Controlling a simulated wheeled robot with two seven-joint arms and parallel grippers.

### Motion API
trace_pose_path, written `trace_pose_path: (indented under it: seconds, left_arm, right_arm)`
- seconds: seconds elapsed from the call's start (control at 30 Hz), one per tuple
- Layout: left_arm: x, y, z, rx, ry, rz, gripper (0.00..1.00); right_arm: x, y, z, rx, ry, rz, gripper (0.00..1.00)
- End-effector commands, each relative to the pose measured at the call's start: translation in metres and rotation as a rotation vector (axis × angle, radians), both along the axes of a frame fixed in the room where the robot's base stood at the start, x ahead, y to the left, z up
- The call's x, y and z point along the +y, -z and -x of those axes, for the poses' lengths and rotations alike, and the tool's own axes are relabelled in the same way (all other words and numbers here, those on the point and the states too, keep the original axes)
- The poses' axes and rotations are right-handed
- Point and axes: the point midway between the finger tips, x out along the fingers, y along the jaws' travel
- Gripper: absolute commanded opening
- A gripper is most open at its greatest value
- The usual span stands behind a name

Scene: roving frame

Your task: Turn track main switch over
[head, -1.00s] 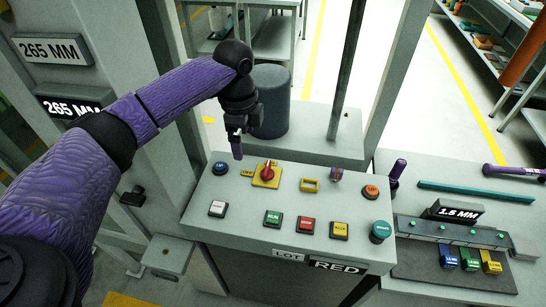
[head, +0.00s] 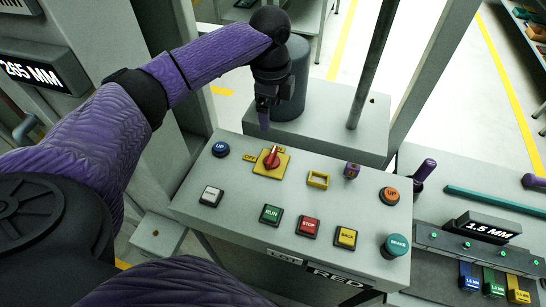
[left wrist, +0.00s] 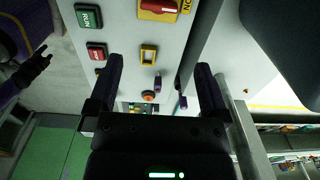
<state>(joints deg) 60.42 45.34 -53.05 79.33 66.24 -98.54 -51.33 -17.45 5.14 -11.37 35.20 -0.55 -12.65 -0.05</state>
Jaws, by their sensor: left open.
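The main switch is a red knob (head: 272,158) on a yellow plate (head: 262,170), on the sloping grey panel; an OFF label shows to its left. It also shows at the top edge of the left wrist view (left wrist: 160,6). My left gripper (head: 264,122) points down over the panel's back edge, behind the switch and apart from it. In the left wrist view its two purple fingers (left wrist: 160,88) are wide apart with nothing between them. My right gripper (left wrist: 38,64) seems to be the dark claw shape at the left of that view; its jaws are unclear.
Around the switch sit a blue UP button (head: 220,149), RUN (head: 271,214), STOP (head: 308,226) and BACK (head: 345,238) buttons, and an empty yellow frame (head: 318,179). A dark cylinder (head: 298,85) and a grey post (head: 372,65) stand behind the panel.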

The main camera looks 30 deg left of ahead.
Motion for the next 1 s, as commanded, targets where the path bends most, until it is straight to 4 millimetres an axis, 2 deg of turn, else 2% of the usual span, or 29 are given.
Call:
trace_pose_path:
  seconds: [0.03, 0.23, 0.37, 0.7, 0.83, 1.0]
  left_arm:
    - [0.000, 0.018, 0.000, 0.003, 0.000, 0.000, 1.00]
    - [0.000, 0.053, 0.000, 0.010, 0.000, 0.000, 1.00]
    - [0.000, 0.062, 0.000, 0.012, 0.000, 0.000, 1.00]
    - [0.000, 0.136, 0.000, 0.014, 0.000, -0.001, 1.00]
    - [0.000, 0.149, 0.000, 0.011, 0.000, 0.000, 1.00]
    - [0.000, 0.150, 0.000, 0.010, 0.001, 0.000, 1.00]
  right_arm:
    - [0.000, 0.017, 0.000, 0.002, -0.001, 0.001, 0.59]
    - [0.000, 0.048, 0.001, 0.006, -0.005, 0.002, 0.59]
    - [0.000, 0.052, 0.001, 0.006, -0.005, 0.002, 0.59]
    - [-0.001, 0.071, 0.003, 0.010, -0.005, 0.003, 0.59]
    - [-0.002, 0.074, 0.003, 0.011, -0.004, 0.004, 0.59]
    - [-0.003, 0.073, 0.003, 0.010, -0.005, 0.006, 0.59]
